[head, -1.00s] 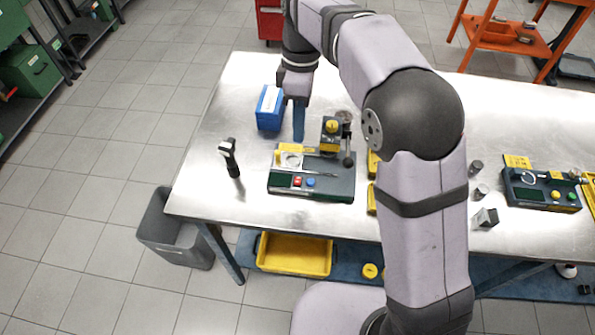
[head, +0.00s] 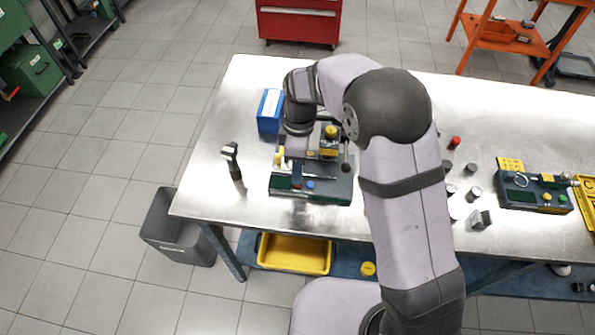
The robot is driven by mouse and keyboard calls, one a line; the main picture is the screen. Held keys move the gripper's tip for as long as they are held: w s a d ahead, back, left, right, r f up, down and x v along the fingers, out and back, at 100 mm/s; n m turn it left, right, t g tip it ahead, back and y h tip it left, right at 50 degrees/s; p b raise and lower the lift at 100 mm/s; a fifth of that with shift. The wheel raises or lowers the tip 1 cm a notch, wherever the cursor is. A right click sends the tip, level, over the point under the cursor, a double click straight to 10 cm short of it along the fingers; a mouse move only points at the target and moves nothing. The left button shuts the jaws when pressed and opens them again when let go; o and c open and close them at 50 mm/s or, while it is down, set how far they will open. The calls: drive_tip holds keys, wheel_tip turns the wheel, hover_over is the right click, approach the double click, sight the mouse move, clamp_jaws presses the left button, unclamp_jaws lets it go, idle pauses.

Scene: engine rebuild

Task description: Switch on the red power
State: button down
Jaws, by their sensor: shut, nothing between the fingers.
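A dark green station (head: 335,192) with a grey top stands on the steel table. Its front strip carries a small dark display (head: 280,182), a red button (head: 297,186) and a blue button (head: 310,184). My gripper (head: 297,179) points down with its blue fingers together and empty. Its fingertips are over the red button and partly cover it. I cannot tell whether they touch it. A yellow-topped press or column (head: 330,140) stands at the back of the station.
A blue box (head: 270,111) stands behind the station, and a black upright tool (head: 231,160) stands to its left. Several small metal cylinders and a red-capped one (head: 455,142) lie right of my arm. A second station (head: 534,197) is further right. The table's front edge is close.

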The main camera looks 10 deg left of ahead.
drive_tip(key=shift+s+f, duration=0.1)
drive_tip(key=shift+f, duration=0.5)
